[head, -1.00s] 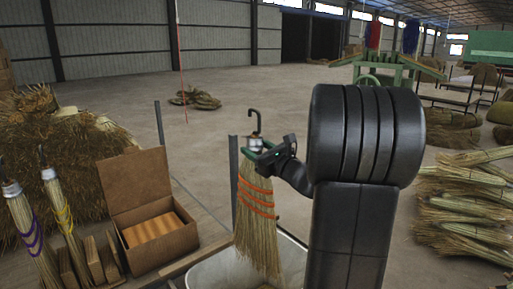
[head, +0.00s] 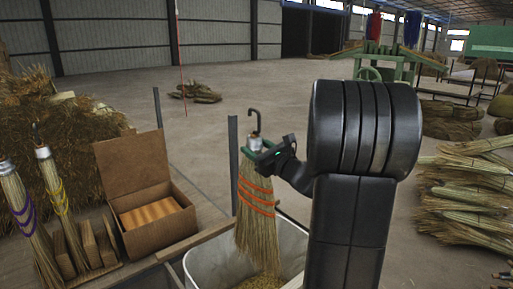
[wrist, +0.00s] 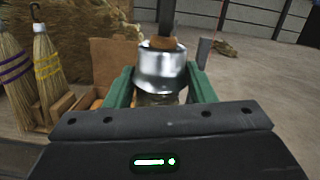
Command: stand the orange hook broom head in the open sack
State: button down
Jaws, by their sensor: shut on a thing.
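The orange hook broom head (head: 255,215) is a straw bundle with orange bands, a silver collar and a dark hook on top. My gripper (head: 258,152) is shut on it near the collar. It hangs nearly upright, bristles down. In the wrist view the collar (wrist: 160,65) sits between my green fingers (wrist: 160,88). The open sack (head: 292,245) is pale, with loose tan material inside, at the bottom of the head view. The bristle ends overlap the sack's opening in the picture. I cannot tell whether they touch what is inside.
An open cardboard box (head: 155,218) stands left of the sack. Brooms with purple bands (head: 25,215) and yellow bands (head: 57,195) lean at the far left, beside wooden blocks (head: 90,245). A grey post (head: 233,160) stands just behind the broom head. Straw bundles (head: 465,190) lie at right.

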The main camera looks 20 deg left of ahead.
aim_at(256, 232)
jog(key=shift+f+b, duration=13.1)
jog(key=shift+f, duration=2.75)
jog(key=c, duration=0.6)
grip_release()
jog(key=shift+o, duration=0.2)
jog(key=shift+f, duration=0.1)
jog(key=p+v, duration=0.3)
jog(key=v, duration=1)
jog(key=shift+s+d, duration=0.25)
jog(key=shift+d, duration=0.1)
